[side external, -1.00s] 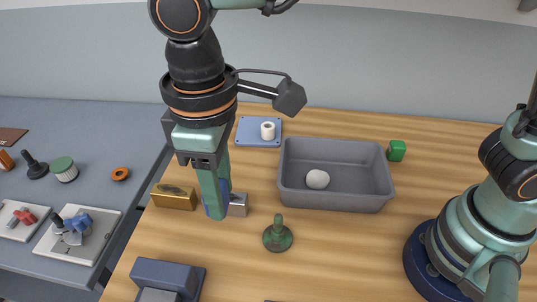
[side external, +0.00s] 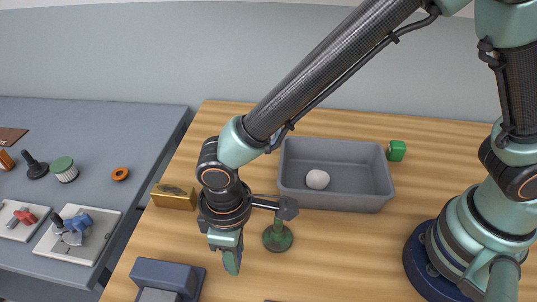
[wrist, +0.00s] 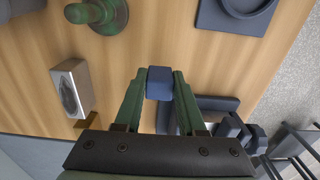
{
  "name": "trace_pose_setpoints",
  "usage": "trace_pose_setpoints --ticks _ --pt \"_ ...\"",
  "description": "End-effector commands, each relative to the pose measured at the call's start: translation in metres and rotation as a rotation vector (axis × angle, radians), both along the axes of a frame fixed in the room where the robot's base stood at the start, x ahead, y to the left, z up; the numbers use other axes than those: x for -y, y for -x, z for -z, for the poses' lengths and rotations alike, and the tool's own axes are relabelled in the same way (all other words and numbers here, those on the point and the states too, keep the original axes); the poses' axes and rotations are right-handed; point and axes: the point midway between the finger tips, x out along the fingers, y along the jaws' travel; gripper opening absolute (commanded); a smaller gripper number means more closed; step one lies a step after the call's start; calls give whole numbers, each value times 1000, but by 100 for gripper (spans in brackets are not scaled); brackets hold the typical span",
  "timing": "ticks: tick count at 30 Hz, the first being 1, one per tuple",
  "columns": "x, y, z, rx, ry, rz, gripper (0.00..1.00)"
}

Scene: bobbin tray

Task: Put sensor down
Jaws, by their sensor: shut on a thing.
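My gripper (side external: 232,265) points down over the wooden table, to the right of the dark blue fixture (side external: 168,275) in the side view. In the wrist view my gripper (wrist: 160,82) has its two green fingers closed on a small dark blue block (wrist: 160,84), which I take for the sensor. The fingers press it from both sides. In the side view the block is hidden behind the fingers. I cannot tell whether it touches anything below.
A silver block (wrist: 72,90) and a green knobbed piece (wrist: 98,14) stand nearby. A dark blue square tray (wrist: 205,15) lies at the wrist view's top. A grey bin (side external: 350,178) holds a white ball. A brass block (side external: 174,197) sits left. Bare wood (side external: 340,255) lies right.

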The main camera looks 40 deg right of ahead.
Motion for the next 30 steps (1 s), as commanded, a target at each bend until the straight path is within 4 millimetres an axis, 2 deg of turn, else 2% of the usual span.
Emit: trace_pose_setpoints --ticks 7,20,21,23,24,30 --pt "1 1 32 -3 3 0 0" --pt "0 0 38 -1 1 0 0" --pt "0 0 39 -1 1 0 43" --pt "0 0 39 -1 1 0 66" --pt "0 0 39 -1 1 0 69" --pt "0 0 38 -1 1 0 69"
